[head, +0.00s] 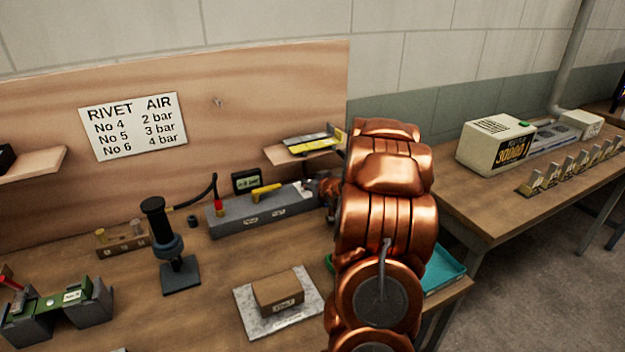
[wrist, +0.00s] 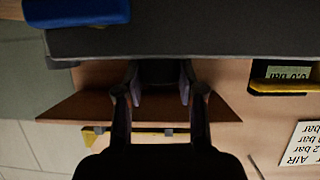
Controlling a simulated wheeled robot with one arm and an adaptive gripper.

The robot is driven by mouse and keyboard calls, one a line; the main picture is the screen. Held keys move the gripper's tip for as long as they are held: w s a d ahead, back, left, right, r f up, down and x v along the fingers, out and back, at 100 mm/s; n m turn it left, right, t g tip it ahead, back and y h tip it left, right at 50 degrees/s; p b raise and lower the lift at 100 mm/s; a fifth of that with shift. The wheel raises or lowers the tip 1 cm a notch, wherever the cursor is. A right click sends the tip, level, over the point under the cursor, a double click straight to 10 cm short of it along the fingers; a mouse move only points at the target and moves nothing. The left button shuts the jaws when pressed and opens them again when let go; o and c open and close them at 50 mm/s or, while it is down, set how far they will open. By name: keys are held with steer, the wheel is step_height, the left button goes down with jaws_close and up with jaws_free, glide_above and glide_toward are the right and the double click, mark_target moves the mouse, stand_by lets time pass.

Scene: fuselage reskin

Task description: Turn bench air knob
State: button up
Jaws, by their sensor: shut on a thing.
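The grey bench air unit (head: 262,208) stands at the back of the wooden bench, with a yellow lever on top. My gripper (head: 327,190) is at the unit's right end, mostly hidden by my copper arm in the head view. In the wrist view my gripper (wrist: 159,88) has its two fingers on either side of a dark knob (wrist: 158,73) and is shut on it. The knob's markings are hidden.
A small shelf (head: 285,154) with a yellow item is just behind my gripper. A sign (head: 127,126) lists rivet pressures. A black rivet tool (head: 165,240) stands left, a brown block (head: 278,291) lies in front, and a teal tray (head: 444,268) sits right.

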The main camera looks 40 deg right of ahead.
stand_by(0.3)
steer(key=o, duration=1.2)
steer(key=shift+c, duration=0.2)
steer(key=v, duration=1.2)
